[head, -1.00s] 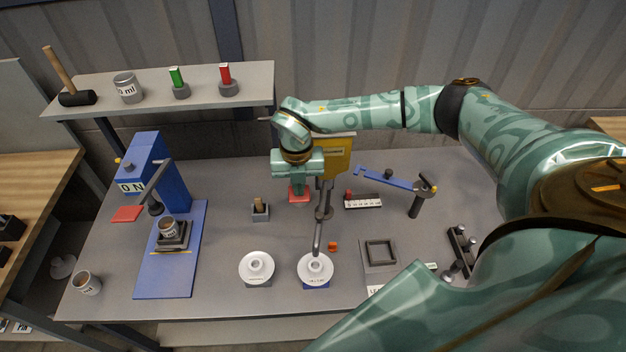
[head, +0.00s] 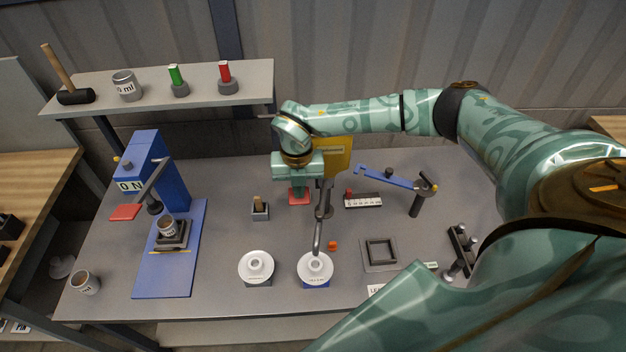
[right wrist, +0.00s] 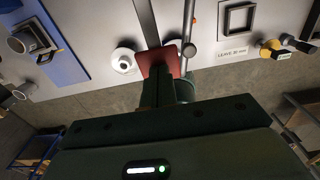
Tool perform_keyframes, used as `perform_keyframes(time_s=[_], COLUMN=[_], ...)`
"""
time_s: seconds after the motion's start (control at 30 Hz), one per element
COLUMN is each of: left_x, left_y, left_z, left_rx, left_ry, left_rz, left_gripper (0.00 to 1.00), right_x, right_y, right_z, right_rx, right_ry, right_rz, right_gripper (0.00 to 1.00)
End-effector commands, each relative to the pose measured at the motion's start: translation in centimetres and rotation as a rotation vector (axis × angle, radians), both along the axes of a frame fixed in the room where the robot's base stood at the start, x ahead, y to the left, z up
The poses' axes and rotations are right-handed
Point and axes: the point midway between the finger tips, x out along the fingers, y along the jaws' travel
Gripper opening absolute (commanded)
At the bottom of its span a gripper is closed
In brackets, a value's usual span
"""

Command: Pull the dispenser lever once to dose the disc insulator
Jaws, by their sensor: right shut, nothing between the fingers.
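The yellow dispenser (head: 338,155) stands at the back of the table, partly hidden by my right arm. Its lever ends in a red plate (head: 299,197), which also shows in the right wrist view (right wrist: 165,58). My right gripper (head: 299,181) is shut and empty, pointing down at the plate. In the right wrist view its fingers (right wrist: 160,92) overlap the plate's near edge; I cannot tell whether they touch. A curved spout (head: 317,238) ends over the white disc insulator (head: 314,268) on a blue base. A second white disc (head: 256,266) stands to its left. My left gripper is not in view.
A blue press (head: 165,175) with a small cup stands at the left. A square frame (head: 379,252) and a blue lever arm (head: 390,178) are at the right. A shelf (head: 205,80) runs behind. The front middle of the table holds the discs.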

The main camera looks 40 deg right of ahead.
Motion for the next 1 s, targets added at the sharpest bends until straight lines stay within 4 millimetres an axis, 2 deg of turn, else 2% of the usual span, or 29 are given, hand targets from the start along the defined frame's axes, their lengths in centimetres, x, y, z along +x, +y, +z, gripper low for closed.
perform_keyframes(time_s=[0.5, 0.7, 0.87, 1.0], left_x=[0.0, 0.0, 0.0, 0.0], left_y=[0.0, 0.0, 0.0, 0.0], left_z=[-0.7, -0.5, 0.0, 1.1], left_rx=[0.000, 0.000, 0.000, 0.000], left_ry=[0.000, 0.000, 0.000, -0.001], left_rz=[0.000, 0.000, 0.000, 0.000], left_gripper=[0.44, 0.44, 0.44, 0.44], right_x=[0.0, 0.0, 0.0, 0.0], right_y=[0.0, 0.0, 0.0, 0.0], right_z=[-1.2, -1.1, -0.4, 0.8], right_rx=[0.000, 0.001, 0.000, 0.000], right_ry=[0.001, 0.001, 0.000, 0.000], right_rz=[0.000, 0.001, 0.001, 0.001], right_gripper=[0.00, 0.00, 0.00, 0.00])
